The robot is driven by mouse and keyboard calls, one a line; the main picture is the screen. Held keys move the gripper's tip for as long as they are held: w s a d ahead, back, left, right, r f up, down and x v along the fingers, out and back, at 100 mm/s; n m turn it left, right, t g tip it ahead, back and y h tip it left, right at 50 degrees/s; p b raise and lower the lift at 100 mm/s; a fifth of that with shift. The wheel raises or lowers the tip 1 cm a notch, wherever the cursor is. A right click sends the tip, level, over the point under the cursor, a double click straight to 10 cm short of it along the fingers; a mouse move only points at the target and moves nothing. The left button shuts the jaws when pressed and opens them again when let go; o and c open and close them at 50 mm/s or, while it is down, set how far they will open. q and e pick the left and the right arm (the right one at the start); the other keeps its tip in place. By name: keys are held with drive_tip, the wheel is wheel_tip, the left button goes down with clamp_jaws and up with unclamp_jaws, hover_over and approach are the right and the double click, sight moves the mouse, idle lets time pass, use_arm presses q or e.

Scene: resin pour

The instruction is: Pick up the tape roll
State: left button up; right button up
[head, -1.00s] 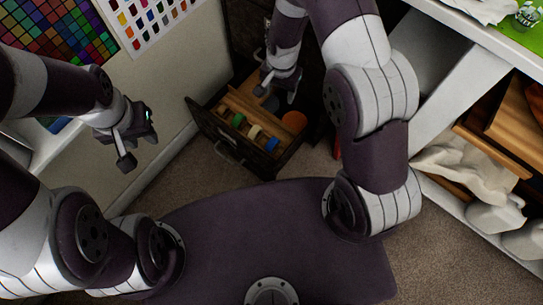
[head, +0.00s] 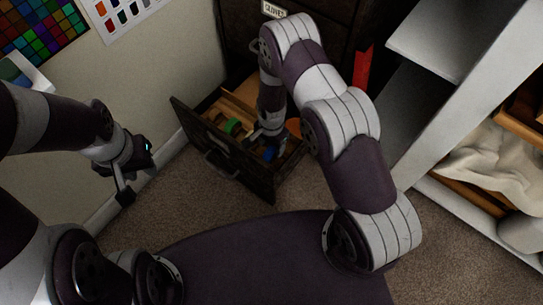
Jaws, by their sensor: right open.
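An open drawer (head: 212,153) low in the dark cabinet holds several small items. A green roll (head: 233,127) lies in it, left of my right gripper. A blue roll (head: 269,153) shows just below the gripper, and a flat orange disc (head: 294,126) lies to its right. I cannot tell which roll is the tape roll. My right gripper (head: 267,141) is open and points down into the drawer among the rolls. It hides the drawer's middle, and whether it touches a roll is unclear. My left gripper (head: 124,188) hangs at the left, away from the drawer; its jaw opening is unclear.
The drawer's front panel and sides stand around the items. The dark cabinet (head: 238,40) rises behind, with a red strip (head: 362,68) on its right. White shelving (head: 445,110) holding cloth stands at right, a pale wall at left. Carpet (head: 300,192) in front is clear.

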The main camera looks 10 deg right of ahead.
wheel_tip(320, 180, down, 2)
drive_tip(key=shift+f, duration=0.1)
use_arm(q)
drive_tip(key=shift+f, duration=0.5)
use_arm(e)
drive_tip(key=shift+r, duration=0.2)
clamp_jaws()
drive_tip(key=shift+r, duration=0.1)
